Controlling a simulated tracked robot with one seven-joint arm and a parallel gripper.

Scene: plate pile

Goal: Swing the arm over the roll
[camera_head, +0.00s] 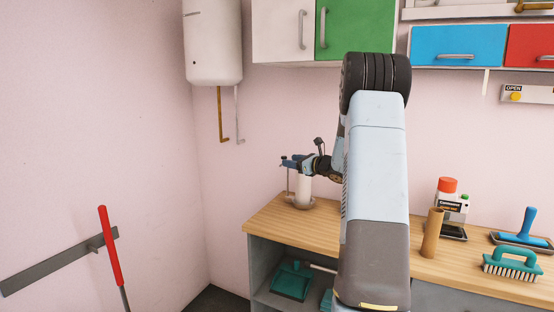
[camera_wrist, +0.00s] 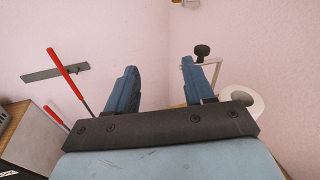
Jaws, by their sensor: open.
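A white paper roll (camera_head: 303,188) stands upright on a round-based holder at the left end of the wooden counter. Its top also shows at the right in the wrist view (camera_wrist: 241,98). The holder's thin metal arm (camera_wrist: 211,69) with a black knob (camera_wrist: 202,51) shows just beside my right finger; whether they touch I cannot tell. My gripper (camera_head: 291,161) is at the height of the roll's top. In the wrist view my gripper (camera_wrist: 158,67) is open, with nothing seen between its two blue fingers. My gripper partly hides the roll's top in the head view.
The wooden counter (camera_head: 268,222) also holds a brown tube (camera_head: 432,233), a red-capped bottle (camera_head: 452,200), a teal brush (camera_head: 511,264) and a blue-handled tool (camera_head: 524,228). A white tank (camera_head: 213,42) and cabinets hang above. A red handle (camera_head: 109,245) stands by the left wall.

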